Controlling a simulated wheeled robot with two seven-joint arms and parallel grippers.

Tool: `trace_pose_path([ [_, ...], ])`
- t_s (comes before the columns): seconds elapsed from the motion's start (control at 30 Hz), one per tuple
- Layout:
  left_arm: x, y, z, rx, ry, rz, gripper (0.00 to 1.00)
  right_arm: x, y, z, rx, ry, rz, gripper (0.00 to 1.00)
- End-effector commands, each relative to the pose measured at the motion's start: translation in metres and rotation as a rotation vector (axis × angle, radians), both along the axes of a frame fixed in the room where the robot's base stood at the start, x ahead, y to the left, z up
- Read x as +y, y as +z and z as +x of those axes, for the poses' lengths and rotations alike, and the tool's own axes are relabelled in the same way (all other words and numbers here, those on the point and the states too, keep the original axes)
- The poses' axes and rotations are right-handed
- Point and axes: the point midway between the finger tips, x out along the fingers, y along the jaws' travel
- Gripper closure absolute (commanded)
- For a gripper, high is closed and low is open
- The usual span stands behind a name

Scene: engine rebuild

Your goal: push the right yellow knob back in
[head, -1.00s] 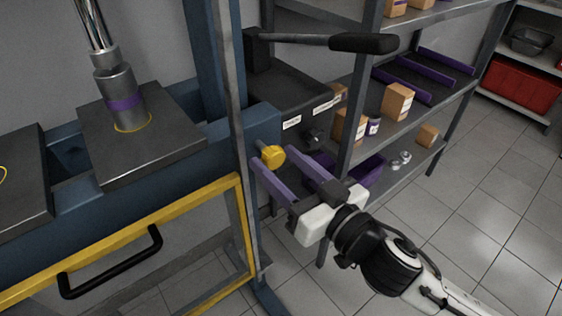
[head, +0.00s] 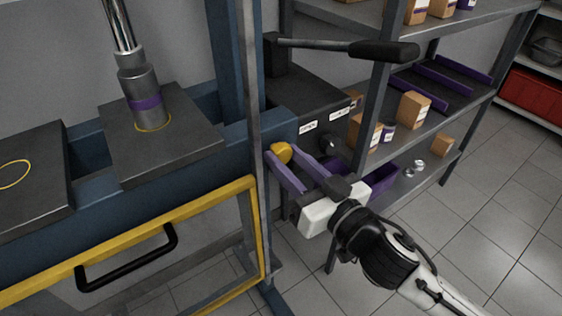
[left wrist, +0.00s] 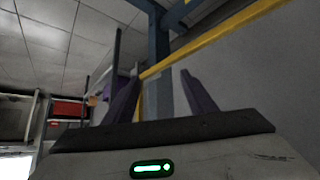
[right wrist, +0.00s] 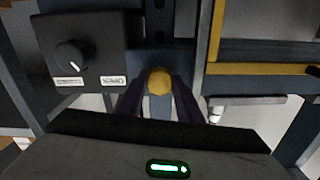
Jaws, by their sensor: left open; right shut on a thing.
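The yellow knob (head: 281,152) sits on the right end of the blue press frame (head: 225,138). My right gripper (head: 282,160) has its purple fingers on both sides of the knob and is shut on it. In the right wrist view the knob (right wrist: 159,81) shows between the two fingertips. How far the knob stands out from the frame is hard to tell. My left gripper (left wrist: 160,85) is open and empty in the left wrist view, with its fingers apart. The left gripper is not seen in the head view.
A dark box with a black-handled lever (head: 385,50) stands behind the knob; its dial (right wrist: 72,55) shows in the right wrist view. A shelf with cardboard boxes (head: 413,108) is at the right. A yellow-edged guard (head: 190,212) with a black handle is below.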

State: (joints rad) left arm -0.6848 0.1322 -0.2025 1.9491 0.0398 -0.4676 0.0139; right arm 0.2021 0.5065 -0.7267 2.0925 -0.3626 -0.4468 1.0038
Motion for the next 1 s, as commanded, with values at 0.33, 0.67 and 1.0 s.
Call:
trace_pose_path([
  [0.33, 0.000, -0.001, -0.001, 0.001, 0.001, 0.000, 0.49, 0.001, 0.002, 0.001, -0.003, 0.001, 0.004, 0.49],
  [0.67, 0.000, -0.002, -0.001, 0.002, 0.001, 0.000, 0.49, -0.002, 0.001, -0.004, -0.002, 0.002, 0.003, 0.49],
  [1.0, 0.000, -0.010, -0.002, 0.006, -0.002, 0.003, 0.49, -0.032, -0.002, -0.054, 0.000, 0.003, 0.003, 0.49],
])
